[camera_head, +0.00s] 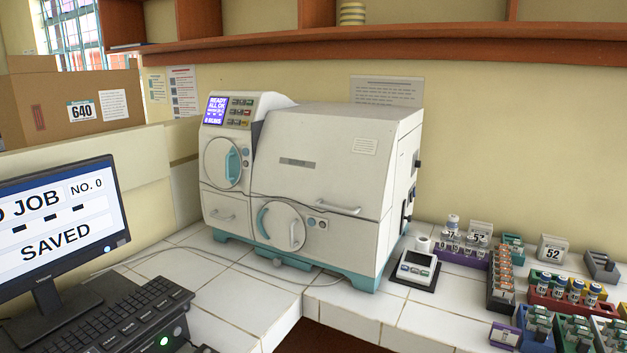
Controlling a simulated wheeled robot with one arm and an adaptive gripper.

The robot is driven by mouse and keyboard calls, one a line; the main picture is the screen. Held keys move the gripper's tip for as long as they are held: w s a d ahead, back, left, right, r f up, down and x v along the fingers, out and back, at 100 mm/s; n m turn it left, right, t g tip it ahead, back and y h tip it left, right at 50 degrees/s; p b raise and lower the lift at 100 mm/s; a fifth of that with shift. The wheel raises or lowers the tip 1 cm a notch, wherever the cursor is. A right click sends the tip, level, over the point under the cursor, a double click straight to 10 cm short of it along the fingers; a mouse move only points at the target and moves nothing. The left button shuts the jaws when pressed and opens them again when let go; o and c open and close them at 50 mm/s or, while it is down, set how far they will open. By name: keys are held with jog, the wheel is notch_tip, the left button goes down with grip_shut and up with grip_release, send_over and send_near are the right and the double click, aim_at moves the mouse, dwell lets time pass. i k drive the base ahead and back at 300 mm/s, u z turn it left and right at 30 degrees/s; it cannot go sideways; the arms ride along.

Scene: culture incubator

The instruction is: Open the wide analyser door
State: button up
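The white analyser (405,165) stands on the tiled counter in the corner, against the back wall. Its wide door (318,178) is the broad front panel on the right and looks shut. A pale bar handle (338,209) sits near the panel's lower right edge. Below it is a round hatch (282,228) with a teal handle. A second round hatch (219,160) with a teal handle is on the narrower left part, with a small drawer handle (222,216) below. A lit screen (217,110) is at the top left. My gripper is not in view.
A monitor (60,215) and keyboard (110,315) are at front left. A small display device (417,268) stands right of the analyser, with several coloured tube racks (500,290) beyond it. The white tiles (225,300) before the analyser are mostly clear, with a cable crossing. A shelf (400,36) runs above.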

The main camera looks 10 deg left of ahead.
aim_at(347, 165)
jog(key=u, duration=0.95)
jog(key=i, duration=0.55)
jog(key=u, duration=0.3)
